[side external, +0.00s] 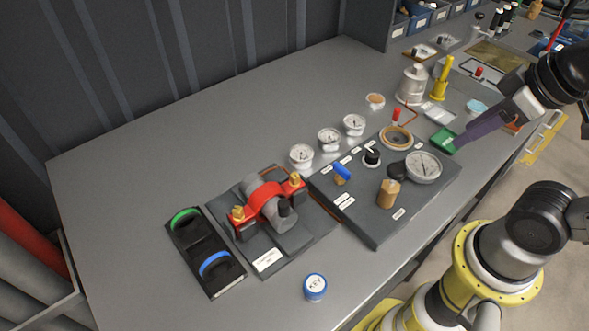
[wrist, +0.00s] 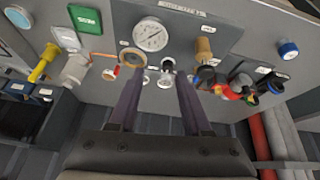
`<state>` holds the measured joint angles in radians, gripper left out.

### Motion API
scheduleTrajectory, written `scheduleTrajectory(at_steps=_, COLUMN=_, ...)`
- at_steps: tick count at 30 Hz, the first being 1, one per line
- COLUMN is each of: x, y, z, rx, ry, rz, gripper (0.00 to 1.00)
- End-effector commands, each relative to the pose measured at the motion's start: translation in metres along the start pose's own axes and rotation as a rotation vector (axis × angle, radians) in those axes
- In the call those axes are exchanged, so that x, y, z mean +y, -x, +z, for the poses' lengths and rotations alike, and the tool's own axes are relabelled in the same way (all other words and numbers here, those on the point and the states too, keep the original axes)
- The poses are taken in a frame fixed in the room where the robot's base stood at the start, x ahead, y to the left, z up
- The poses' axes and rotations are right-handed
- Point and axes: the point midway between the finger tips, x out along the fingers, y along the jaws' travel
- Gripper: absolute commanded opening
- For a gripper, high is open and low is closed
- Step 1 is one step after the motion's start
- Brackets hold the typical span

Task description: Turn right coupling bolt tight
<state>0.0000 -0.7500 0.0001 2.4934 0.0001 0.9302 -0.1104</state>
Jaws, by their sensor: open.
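A pump (side external: 270,205) with a red coupling band lies on a dark grey plate left of centre in the side external view. A brass bolt (side external: 294,179) shows at the right end of the red coupling, and another brass bolt (side external: 237,212) at its left end. The pump shows small and partly hidden at the right of the wrist view (wrist: 240,90). My gripper (side external: 458,143) is near the panel's far right corner, well away from the pump. In the wrist view its two purple fingers (wrist: 158,80) are spread, with nothing held between them.
A dark panel (side external: 375,225) stands right of the pump, bearing a large gauge (side external: 423,167), a blue-handled valve (side external: 342,172) and a wooden knob (side external: 389,193). A tray with green and blue rings (side external: 205,250) lies left of the pump. The bench's left end is clear.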

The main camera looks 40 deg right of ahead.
Motion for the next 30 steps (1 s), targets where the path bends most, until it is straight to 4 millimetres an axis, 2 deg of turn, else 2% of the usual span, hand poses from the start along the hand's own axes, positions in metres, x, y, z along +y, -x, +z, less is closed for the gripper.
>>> scheduleTrajectory(at_steps=2, x=0.001, y=0.011, z=-0.009, rx=0.008, ry=0.085, rz=0.001, gripper=0.49)
scheduleTrajectory(at_steps=6, x=0.0, y=0.028, z=-0.038, rx=-0.017, ry=0.291, rz=-0.015, gripper=0.49)
scheduleTrajectory(at_steps=14, x=-0.02, y=0.039, z=-0.106, rx=-0.094, ry=0.681, rz=-0.097, gripper=0.49)
scheduleTrajectory(at_steps=20, x=-0.06, y=0.024, z=-0.165, rx=-0.167, ry=1.005, rz=-0.196, gripper=0.49)
scheduleTrajectory(at_steps=24, x=-0.1, y=0.0, z=-0.197, rx=-0.218, ry=1.193, rz=-0.267, gripper=0.49)
scheduleTrajectory(at_steps=27, x=-0.131, y=-0.021, z=-0.21, rx=-0.255, ry=1.286, rz=-0.309, gripper=0.49)
scheduleTrajectory(at_steps=30, x=-0.159, y=-0.041, z=-0.215, rx=-0.288, ry=1.338, rz=-0.337, gripper=0.49)
